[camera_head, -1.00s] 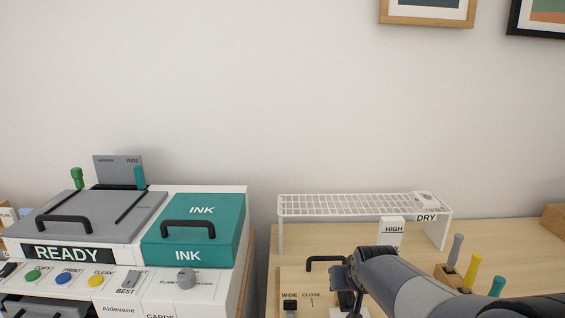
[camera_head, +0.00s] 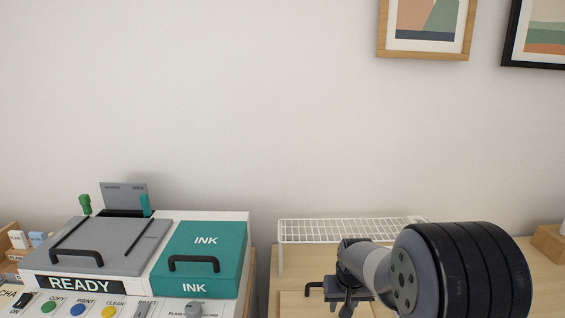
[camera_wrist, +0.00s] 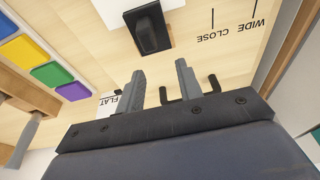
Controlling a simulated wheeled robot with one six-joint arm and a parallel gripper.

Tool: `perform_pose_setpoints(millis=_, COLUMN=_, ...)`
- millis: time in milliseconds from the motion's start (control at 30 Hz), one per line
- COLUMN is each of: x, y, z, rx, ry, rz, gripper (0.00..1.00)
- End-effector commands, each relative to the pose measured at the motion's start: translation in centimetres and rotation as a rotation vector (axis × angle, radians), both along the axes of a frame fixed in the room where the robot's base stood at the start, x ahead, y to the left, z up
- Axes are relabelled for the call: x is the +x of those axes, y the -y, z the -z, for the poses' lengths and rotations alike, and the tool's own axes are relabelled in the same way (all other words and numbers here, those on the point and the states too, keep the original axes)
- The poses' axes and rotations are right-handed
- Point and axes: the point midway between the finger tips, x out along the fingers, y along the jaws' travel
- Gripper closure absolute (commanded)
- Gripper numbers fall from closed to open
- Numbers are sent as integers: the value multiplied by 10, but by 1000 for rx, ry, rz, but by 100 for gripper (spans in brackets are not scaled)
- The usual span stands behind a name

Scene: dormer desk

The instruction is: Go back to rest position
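In the head view my gripper (camera_head: 348,303) is at the bottom, right of the printer, partly cut off by the frame edge and by my arm. In the wrist view its two grey fingers (camera_wrist: 162,72) stand apart with nothing between them. Past the fingertips is a black knob (camera_wrist: 150,28) on a white plate by the "WIDE CLOSE" marks. A black handle (camera_wrist: 190,96) shows just behind the right finger; I cannot tell whether they touch.
The printer with its READY sign (camera_head: 80,285) and teal INK cover (camera_head: 203,250) stands at left. A white wire rack (camera_head: 345,230) is behind my gripper. Coloured pads (camera_wrist: 45,68) lie left in the wrist view. Framed pictures (camera_head: 425,25) hang on the wall, which is otherwise bare.

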Motion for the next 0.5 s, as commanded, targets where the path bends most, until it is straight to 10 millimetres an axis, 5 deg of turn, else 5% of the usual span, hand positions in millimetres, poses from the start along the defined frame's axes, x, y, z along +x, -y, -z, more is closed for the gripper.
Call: perform_pose_setpoints(millis=500, x=9, y=0, z=1, rx=0, ry=-176, rz=0, gripper=65)
